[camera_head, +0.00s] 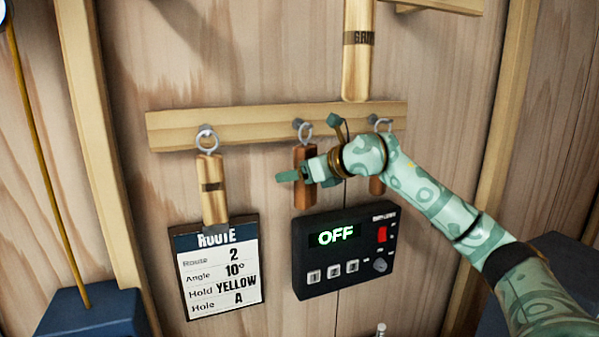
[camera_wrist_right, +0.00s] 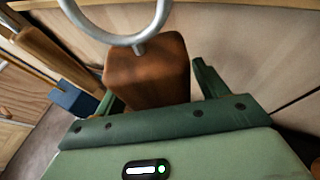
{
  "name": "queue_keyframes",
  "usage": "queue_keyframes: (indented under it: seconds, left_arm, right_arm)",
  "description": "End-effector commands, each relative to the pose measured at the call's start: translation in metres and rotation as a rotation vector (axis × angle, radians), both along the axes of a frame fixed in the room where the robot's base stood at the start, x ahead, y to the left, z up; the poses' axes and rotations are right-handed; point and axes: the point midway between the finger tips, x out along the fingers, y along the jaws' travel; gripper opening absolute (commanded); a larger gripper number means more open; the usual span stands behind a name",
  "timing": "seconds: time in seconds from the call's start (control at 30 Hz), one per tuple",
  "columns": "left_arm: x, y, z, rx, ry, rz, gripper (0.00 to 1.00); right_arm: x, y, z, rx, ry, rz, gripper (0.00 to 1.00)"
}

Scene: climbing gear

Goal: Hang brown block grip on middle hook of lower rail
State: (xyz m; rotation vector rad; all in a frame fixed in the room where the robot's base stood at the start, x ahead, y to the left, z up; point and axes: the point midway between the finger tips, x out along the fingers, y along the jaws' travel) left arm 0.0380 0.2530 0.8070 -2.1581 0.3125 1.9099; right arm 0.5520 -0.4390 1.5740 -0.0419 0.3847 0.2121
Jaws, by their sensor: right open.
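The lower rail (camera_head: 245,124) runs across the wall. The brown block grip (camera_head: 303,191) hangs upright below the rail's middle hook (camera_head: 299,124), with its metal ring (camera_head: 305,134) at that hook. In the right wrist view the block (camera_wrist_right: 150,72) stands between the two fingers of my right gripper (camera_wrist_right: 158,88), and its grey ring (camera_wrist_right: 125,40) rises from its top. The fingers are open on either side of the block. In the head view my right gripper (camera_head: 304,173) covers the middle of the block. My left gripper is not in view.
A pale wooden grip (camera_head: 213,195) hangs at the left hook, and another brown piece (camera_head: 377,186) hangs at the right one, partly behind my arm. A black OFF panel (camera_head: 345,250) and a route sign (camera_head: 217,268) sit below. A pale cylinder (camera_head: 357,70) hangs above.

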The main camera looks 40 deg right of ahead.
Motion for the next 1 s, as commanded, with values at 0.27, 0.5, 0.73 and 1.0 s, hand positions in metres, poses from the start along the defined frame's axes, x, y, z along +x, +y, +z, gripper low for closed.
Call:
queue_keyframes:
  seconds: [0.27,0.5,0.73,1.0]
  left_arm:
    - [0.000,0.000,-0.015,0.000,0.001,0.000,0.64]
    - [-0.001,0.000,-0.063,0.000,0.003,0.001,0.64]
    - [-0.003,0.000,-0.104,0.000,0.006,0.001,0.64]
    - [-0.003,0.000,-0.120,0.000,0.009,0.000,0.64]
  right_arm:
    - [-0.019,-0.006,0.004,-0.004,-0.002,-0.003,0.72]
    - [-0.079,-0.018,0.022,-0.011,0.001,-0.005,0.72]
    - [-0.119,-0.027,0.042,-0.004,-0.001,-0.004,0.72]
    - [-0.146,-0.032,0.059,-0.001,0.000,-0.001,0.72]
